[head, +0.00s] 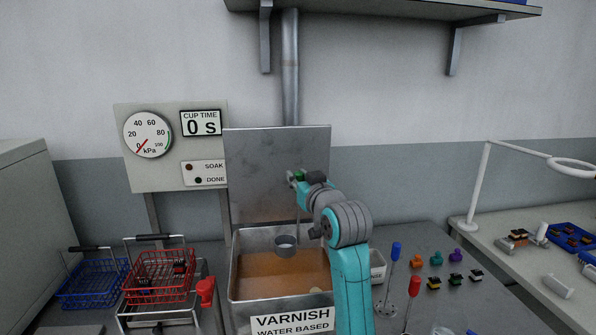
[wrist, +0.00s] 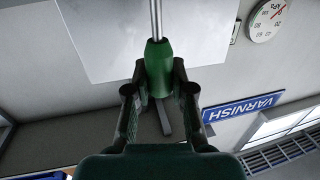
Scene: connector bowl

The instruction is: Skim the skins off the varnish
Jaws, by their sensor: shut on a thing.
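The varnish tank (head: 234,270) stands in the middle of the head view, holding brown varnish (head: 265,275). My gripper (head: 298,178) is above the tank, shut on a green handle (wrist: 158,70) with a thin metal rod (wrist: 156,18). In the head view the rod hangs down from the gripper. A grey round cup (head: 285,246) is at its lower end, over the varnish near the back of the tank. It seems to be above the liquid, but the exact height is unclear.
A red basket (head: 160,290) and a blue basket (head: 92,285) stand left of the tank. An upright metal panel (head: 265,180) rises behind it. A gauge board (head: 165,175) reads 0 s. Blue and red handled tools (head: 396,252) and small coloured connectors (head: 437,259) are on the right.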

